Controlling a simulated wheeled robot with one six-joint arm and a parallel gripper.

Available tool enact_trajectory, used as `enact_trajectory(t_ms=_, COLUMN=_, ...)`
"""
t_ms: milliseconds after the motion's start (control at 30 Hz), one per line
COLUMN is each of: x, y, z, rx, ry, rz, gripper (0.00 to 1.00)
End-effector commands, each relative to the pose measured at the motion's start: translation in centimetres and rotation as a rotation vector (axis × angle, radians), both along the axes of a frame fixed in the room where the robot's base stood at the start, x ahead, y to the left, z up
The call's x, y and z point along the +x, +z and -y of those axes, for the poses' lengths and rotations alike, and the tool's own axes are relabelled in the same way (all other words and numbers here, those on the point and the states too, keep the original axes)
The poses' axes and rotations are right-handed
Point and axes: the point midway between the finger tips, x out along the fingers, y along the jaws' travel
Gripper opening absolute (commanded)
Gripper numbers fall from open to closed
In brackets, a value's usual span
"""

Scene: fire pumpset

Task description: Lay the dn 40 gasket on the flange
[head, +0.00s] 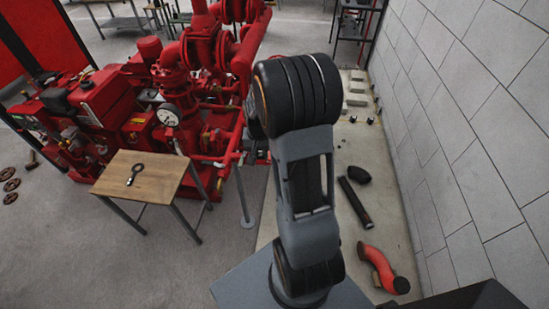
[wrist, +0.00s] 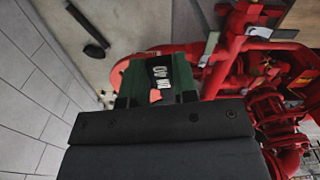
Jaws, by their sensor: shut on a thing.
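In the wrist view my gripper (wrist: 156,100) is shut on a dark green flat piece, which I take to be the gasket (wrist: 183,74). The piece carries a black patch with white marks, too small to read surely. A small orange-red patch shows between the fingers. Red pipework lies beyond the gasket, and a rounded red part (wrist: 117,76) shows at its left edge. I cannot tell which part is the flange, nor whether the gasket touches it. In the head view my arm hides the gripper and the gasket.
The red pumpset (head: 185,95) fills the left and centre of the head view. A small wooden table (head: 160,180) with a dark tool (head: 134,174) stands before it. A tiled wall (head: 460,120) rises at right. A black tube (head: 355,202) and red elbow (head: 380,268) lie beside it.

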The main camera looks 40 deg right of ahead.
Motion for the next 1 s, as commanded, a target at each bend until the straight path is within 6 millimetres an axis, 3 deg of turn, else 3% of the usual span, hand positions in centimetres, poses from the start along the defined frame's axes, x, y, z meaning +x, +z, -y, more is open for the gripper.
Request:
enact_trajectory(t_ms=100, x=-1.2, y=0.5, z=2.2, rx=-0.001, ry=-0.105, rz=0.003, gripper=0.04)
enact_trajectory(t_ms=233, x=-1.8, y=1.1, z=3.1, rx=0.0, ry=-0.149, rz=0.002, gripper=0.04)
enact_trajectory(t_ms=700, x=-1.9, y=1.1, z=2.9, rx=0.002, ry=-0.146, rz=0.002, gripper=0.04)
enact_trajectory(t_ms=1000, x=-1.9, y=-0.6, z=2.9, rx=0.002, ry=-0.145, rz=0.001, gripper=0.04)
